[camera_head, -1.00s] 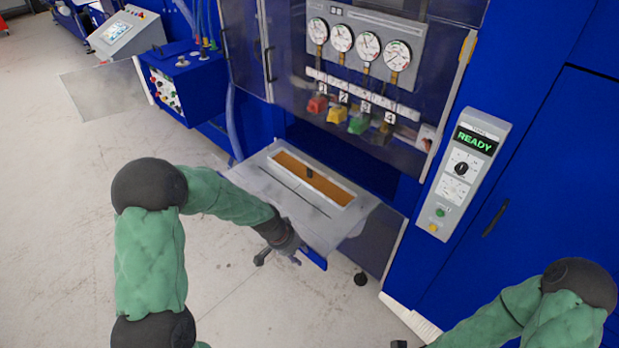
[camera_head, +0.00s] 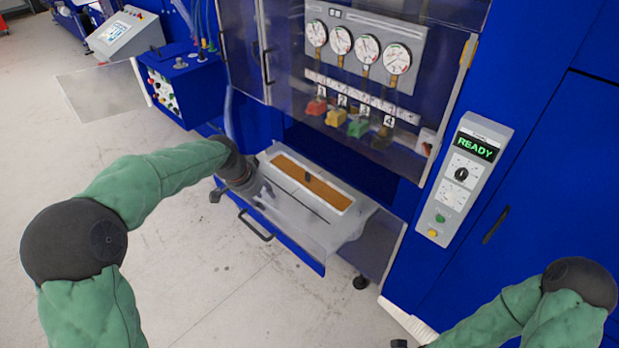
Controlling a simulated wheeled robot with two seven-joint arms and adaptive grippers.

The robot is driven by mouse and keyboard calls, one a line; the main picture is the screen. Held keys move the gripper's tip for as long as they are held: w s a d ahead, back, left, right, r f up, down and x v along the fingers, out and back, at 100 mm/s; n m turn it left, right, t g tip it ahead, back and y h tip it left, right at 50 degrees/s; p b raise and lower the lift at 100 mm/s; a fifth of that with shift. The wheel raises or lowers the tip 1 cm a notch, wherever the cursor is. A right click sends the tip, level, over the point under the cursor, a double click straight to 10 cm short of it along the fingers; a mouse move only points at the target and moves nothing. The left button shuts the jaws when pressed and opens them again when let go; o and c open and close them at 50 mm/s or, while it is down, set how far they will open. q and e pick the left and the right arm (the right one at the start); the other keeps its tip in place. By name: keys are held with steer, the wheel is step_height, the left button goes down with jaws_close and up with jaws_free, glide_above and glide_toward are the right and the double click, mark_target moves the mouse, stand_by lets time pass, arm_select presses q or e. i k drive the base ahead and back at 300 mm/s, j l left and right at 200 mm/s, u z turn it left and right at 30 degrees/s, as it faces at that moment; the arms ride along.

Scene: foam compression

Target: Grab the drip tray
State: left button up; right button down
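What looks like the drip tray (camera_head: 345,207) is a pale grey tray with a white-rimmed, orange-brown recess. It sits in the low opening of the blue machine, above a blue front panel with a dark bar handle (camera_head: 256,225). My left gripper (camera_head: 240,196) is at the tray's left front corner, pointing down, with its fingers apart. Nothing shows between them. Whether it touches the corner I cannot tell. My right arm is at the lower right; only a small dark part, perhaps its gripper (camera_head: 399,343), shows at the bottom edge.
A control panel reading READY (camera_head: 470,180) is on the machine at right. Gauges (camera_head: 357,45) and coloured numbered blocks (camera_head: 345,120) are behind a clear guard above the tray. A blue control box (camera_head: 185,85) stands at left. The floor in front is clear.

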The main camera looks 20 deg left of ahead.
mark_target(334, 197)
steer(key=i, duration=0.9)
